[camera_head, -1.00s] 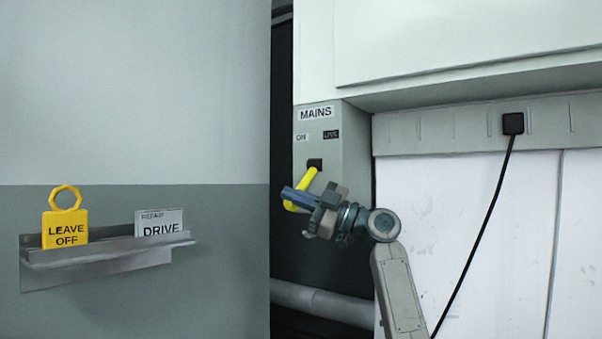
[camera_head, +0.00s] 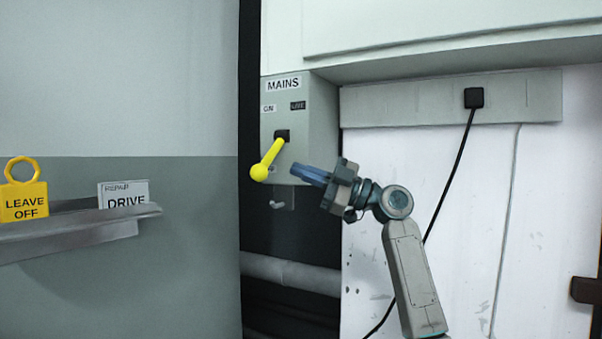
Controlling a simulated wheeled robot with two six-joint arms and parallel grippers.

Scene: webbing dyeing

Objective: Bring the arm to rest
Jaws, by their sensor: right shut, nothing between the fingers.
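My right arm (camera_head: 409,270) rises from the bottom right of the head view and bends left at the wrist. My right gripper (camera_head: 296,170) is shut and empty, with its blue fingers pointing left. It is just right of the yellow lever (camera_head: 268,158) on the MAINS box (camera_head: 318,115), with a gap between fingertips and lever. The lever slants down and left and ends in a round yellow knob. My left gripper is not in view.
A grey wall shelf (camera_head: 75,232) at left holds a yellow LEAVE OFF tag (camera_head: 24,202) and a REPAIR DRIVE card (camera_head: 124,194). A small hook (camera_head: 277,205) sits below the lever. A black cable (camera_head: 450,165) hangs behind my arm from a black plug (camera_head: 474,98).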

